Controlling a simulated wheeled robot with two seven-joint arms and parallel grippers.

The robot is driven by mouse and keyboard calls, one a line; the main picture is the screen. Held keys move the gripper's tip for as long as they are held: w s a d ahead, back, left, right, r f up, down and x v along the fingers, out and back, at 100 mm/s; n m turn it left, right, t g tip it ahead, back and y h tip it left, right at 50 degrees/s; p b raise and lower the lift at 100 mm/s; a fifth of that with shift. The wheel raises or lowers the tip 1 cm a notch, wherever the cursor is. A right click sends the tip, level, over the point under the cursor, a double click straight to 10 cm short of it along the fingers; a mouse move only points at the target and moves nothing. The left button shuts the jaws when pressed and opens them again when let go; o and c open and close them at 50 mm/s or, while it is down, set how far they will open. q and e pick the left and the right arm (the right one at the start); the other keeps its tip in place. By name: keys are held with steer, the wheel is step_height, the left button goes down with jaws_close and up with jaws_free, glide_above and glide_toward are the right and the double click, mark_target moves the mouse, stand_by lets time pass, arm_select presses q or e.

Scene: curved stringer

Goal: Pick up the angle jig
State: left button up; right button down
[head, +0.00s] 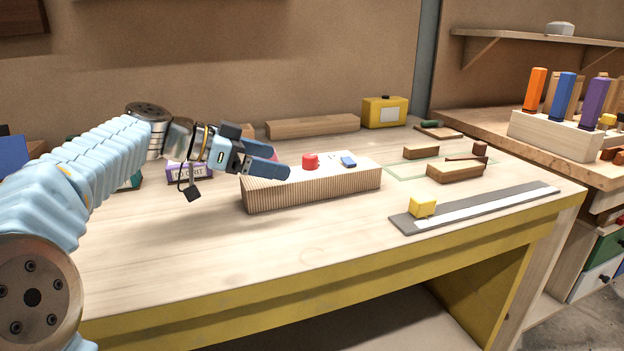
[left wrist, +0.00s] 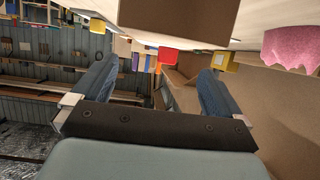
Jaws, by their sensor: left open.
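My left gripper (head: 282,163) is open and empty, reaching from the left over the left end of a pale block with a ribbed side (head: 310,191). A small red piece (head: 311,161) and a small blue piece (head: 348,162) sit on the block, to the right of my fingertips. In the left wrist view, the open fingers (left wrist: 157,85) flank a red piece (left wrist: 168,55), seen beyond them. A yellow block (head: 423,207) sits on a grey strip (head: 480,207) at the table's right front. I cannot tell for sure which piece is the angle jig. My right gripper is out of view.
Wooden pieces (head: 456,172) lie at the right. A long beam (head: 313,126) and a yellow box (head: 384,112) stand at the back. A purple box (head: 187,172) is behind my left arm. The table's front left is clear. A tool rack (head: 556,134) stands far right.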

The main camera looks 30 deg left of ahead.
mark_target(311, 171)
arm_select(q)
steer(key=x, duration=0.4)
steer(key=p+x, duration=0.1)
steer(key=x, duration=0.3)
steer(key=shift+s+f, duration=0.15)
steer(key=shift+f, duration=0.05)
steer(key=shift+a+r, duration=0.1)
steer(key=c, duration=1.5)
steer(key=shift+o, duration=0.2)
